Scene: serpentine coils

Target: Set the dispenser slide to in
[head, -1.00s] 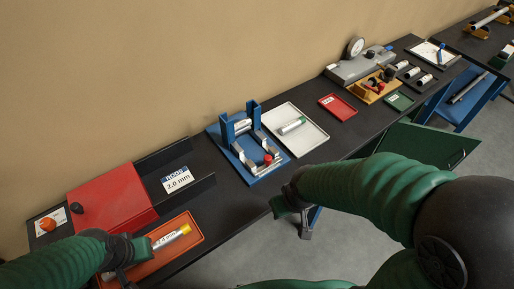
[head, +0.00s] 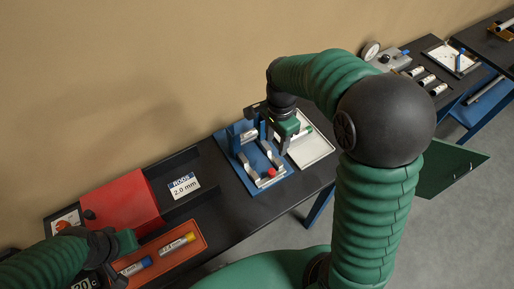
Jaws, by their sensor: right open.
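The red dispenser (head: 125,203) stands at the left of the bench, with a small black knob (head: 89,214) on its left side. A black channel with a "RODS 2.0 mm" card (head: 183,186) adjoins its right side. An orange knob (head: 63,226) sits on a white label plate left of it. I cannot tell which part is the slide. My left gripper (head: 122,262) is in front of the dispenser, by the orange tray; its jaws are not clear. My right gripper (head: 283,148) is open above the blue fixture, well right of the dispenser, partly hiding the fixture.
The orange tray (head: 205,244) holds a yellow-capped rod (head: 177,244) and a blue-capped rod (head: 137,267). The blue fixture (head: 234,165) has metal jaws and a red knob. A white tray (head: 318,155) lies beside it.

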